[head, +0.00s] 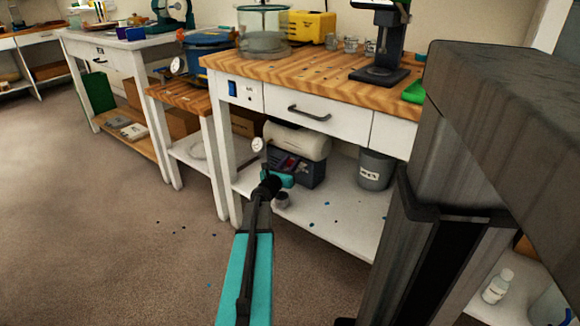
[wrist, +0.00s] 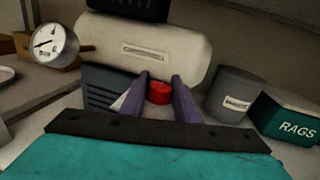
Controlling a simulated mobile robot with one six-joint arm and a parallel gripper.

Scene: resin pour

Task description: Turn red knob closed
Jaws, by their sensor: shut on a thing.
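The red knob (wrist: 159,92) shows in the wrist view between the two purple-grey fingers of my gripper (wrist: 159,84). The fingers are shut on it, one on each side. The knob sits in front of a cream tank (wrist: 150,48) with a label plate, next to a dark ribbed housing. In the head view my gripper (head: 272,186) reaches under the wooden-topped bench toward the tank (head: 297,142) and its dark base (head: 308,172). There the knob cannot be made out and my fingertips are hard to see.
A round pressure gauge (wrist: 55,44) is left of the tank. A grey bin (wrist: 236,92) and a green RAGS box (wrist: 289,120) stand to the right. The white lower shelf (head: 340,215) holds small blue bits. The bench drawer (head: 318,117) is above my arm.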

